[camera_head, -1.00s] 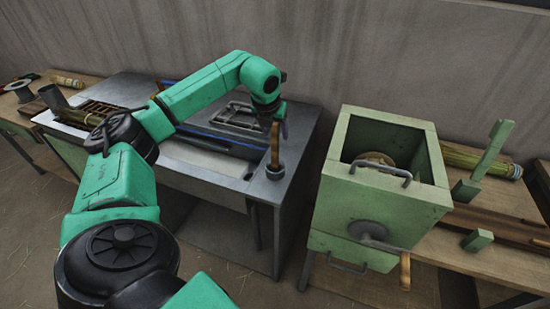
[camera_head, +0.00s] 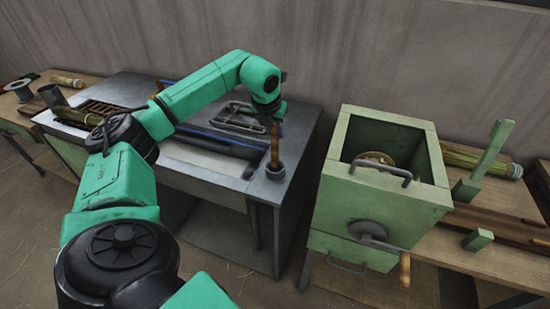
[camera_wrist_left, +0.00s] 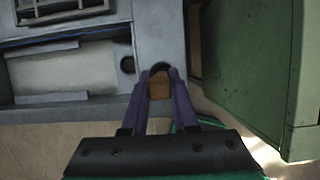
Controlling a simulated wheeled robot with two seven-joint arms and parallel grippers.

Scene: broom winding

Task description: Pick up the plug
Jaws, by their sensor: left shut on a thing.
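The plug looks like an upright brown wooden handle (camera_head: 274,148) over a dark round base (camera_head: 275,171), at the right front corner of the grey metal bench. My left gripper (camera_head: 274,127) reaches down to its top from the left. In the left wrist view my left gripper (camera_wrist_left: 159,82) has its two purple-grey fingers closed on both sides of the brown handle (camera_wrist_left: 159,90). The dark base shows just beyond the fingertips. Whether the plug is clear of the bench top cannot be told. My right gripper is not in view.
The grey bench (camera_head: 247,184) has a sunken trough beside the plug, and a round hole (camera_wrist_left: 127,65) lies left of the fingers. A green box machine (camera_head: 340,205) with a crank stands close on the right. A wall rises behind.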

